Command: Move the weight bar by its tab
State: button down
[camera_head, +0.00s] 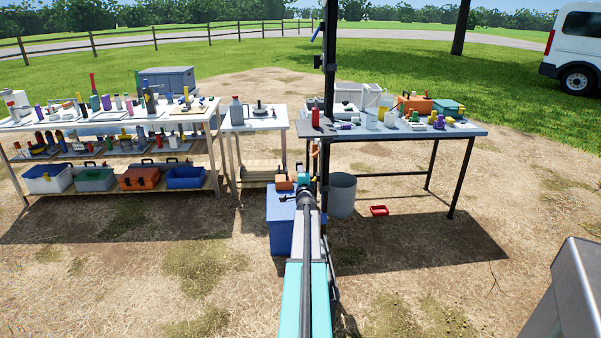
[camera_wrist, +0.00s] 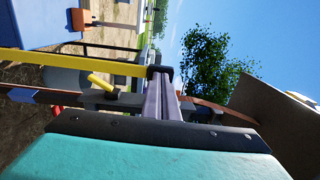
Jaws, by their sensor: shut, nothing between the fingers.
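My gripper (camera_wrist: 160,73) shows in the wrist view with its two grey fingers together and nothing between them. A long yellow bar (camera_wrist: 75,61) runs from the left edge to beside the dark fingertips; I cannot tell whether they touch. A short yellow cylinder (camera_wrist: 101,80) lies tilted just left of the fingers. I cannot tell whether either yellow piece is the weight bar or its tab. In the head view my arm reaches forward to the middle, near a blue box, and the fingers are too small to make out. No weight bar can be identified there.
A dark post (camera_head: 329,85) rises beside my arm. A loaded grey table (camera_head: 455,130) is right, crowded shelves left. A small white table (camera_head: 252,122) stands between.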

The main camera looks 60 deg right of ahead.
dwell(0.3)
jog(key=p+v, duration=0.1)
jog(key=v, duration=1.3)
dwell(0.4)
jog(key=shift+f, duration=0.1)
dwell(0.4)
